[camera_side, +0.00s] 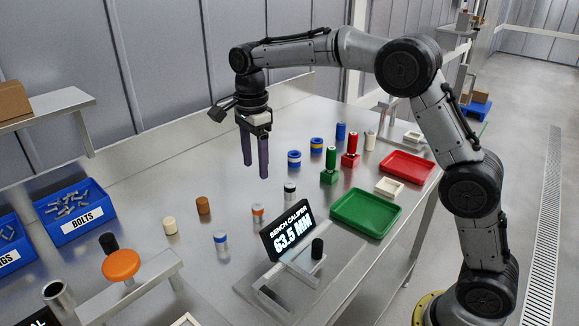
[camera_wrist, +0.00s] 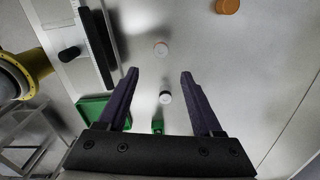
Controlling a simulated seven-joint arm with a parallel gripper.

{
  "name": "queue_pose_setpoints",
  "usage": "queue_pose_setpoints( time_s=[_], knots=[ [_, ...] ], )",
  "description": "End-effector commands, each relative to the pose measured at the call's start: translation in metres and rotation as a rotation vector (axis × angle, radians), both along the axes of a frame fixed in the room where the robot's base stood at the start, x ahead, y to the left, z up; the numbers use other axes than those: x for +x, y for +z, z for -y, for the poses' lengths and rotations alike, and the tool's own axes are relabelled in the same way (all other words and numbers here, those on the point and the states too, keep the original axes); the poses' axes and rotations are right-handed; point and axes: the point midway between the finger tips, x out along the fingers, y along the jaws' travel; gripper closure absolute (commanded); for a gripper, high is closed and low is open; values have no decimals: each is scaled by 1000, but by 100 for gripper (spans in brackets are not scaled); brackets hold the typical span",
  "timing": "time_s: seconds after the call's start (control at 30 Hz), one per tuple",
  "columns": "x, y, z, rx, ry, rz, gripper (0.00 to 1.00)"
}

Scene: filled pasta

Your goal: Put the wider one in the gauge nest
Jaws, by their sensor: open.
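My gripper (camera_side: 257,171) is open and empty, pointing down above the steel bench; its two fingers also show in the wrist view (camera_wrist: 158,75).
A green tray (camera_side: 366,224) and a red tray (camera_side: 407,153) lie at right. Green (camera_side: 329,178) and red (camera_side: 350,160) blocks hold upright cylinders. A blue bolts bin (camera_side: 87,225) and a stand with an orange disc (camera_side: 121,265) are at left.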

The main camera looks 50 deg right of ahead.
Motion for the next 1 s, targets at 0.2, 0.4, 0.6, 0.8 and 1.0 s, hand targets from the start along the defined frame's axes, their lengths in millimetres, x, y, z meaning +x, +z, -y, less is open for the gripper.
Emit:
queue_pose_setpoints(
  time_s=[0.2,0.4,0.6,0.8,1.0],
  knots=[
    [-6,7,1,1,34,11,33],
    [-57,44,11,-9,309,94,33],
    [-135,70,23,-65,711,203,33],
    [-216,69,32,-171,1109,293,33],
    [-284,45,38,-312,1470,346,33]
  ],
)
